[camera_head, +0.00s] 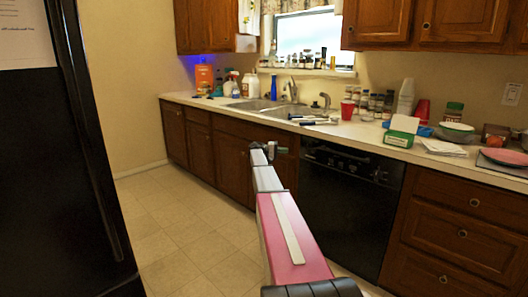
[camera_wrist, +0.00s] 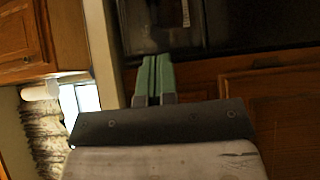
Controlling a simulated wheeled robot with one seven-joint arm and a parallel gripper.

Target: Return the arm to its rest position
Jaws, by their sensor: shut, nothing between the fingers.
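My arm reaches forward from the bottom middle of the head view, over the floor and in front of the lower cabinets. My gripper (camera_head: 279,150) is at its far end, small in that view, below the counter edge. In the wrist view my gripper (camera_wrist: 154,78) shows two green fingers side by side, shut with nothing between them. The dark dishwasher (camera_wrist: 230,22) and brown cabinet fronts (camera_wrist: 270,100) lie beyond the fingers, apart from them as far as I can tell.
The counter (camera_head: 235,107) holds a sink (camera_head: 255,104), a red cup (camera_head: 347,110), bottles and several other items. The black dishwasher (camera_head: 345,210) and wooden drawers (camera_head: 460,235) stand at right. A black fridge (camera_head: 60,170) stands at left. The tiled floor (camera_head: 175,225) between is clear.

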